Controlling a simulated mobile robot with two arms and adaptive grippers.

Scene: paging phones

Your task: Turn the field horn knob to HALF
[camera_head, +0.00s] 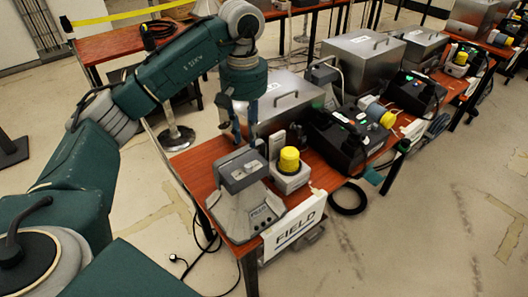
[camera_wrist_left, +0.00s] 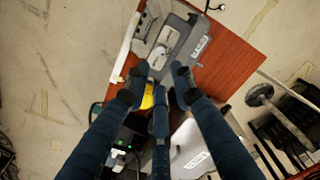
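A grey desk paging unit (camera_head: 247,205) with a raised head and a small panel of dark controls (camera_head: 262,215) stands at the near end of the red-brown table. A white sign reading FIELD (camera_head: 293,231) hangs at the table edge beside it. I cannot tell the horn knob or its setting at this size. The unit also shows at the top of the left wrist view (camera_wrist_left: 175,42). My left gripper (camera_head: 238,132) points down just behind the unit, above the table. Its fingers (camera_wrist_left: 158,90) are spread and empty. My right gripper is not in view.
A yellow-capped device (camera_head: 290,160) stands right beside the grey unit. A black box (camera_head: 345,138) and metal cases (camera_head: 362,58) fill the table farther along. The floor at the right is clear.

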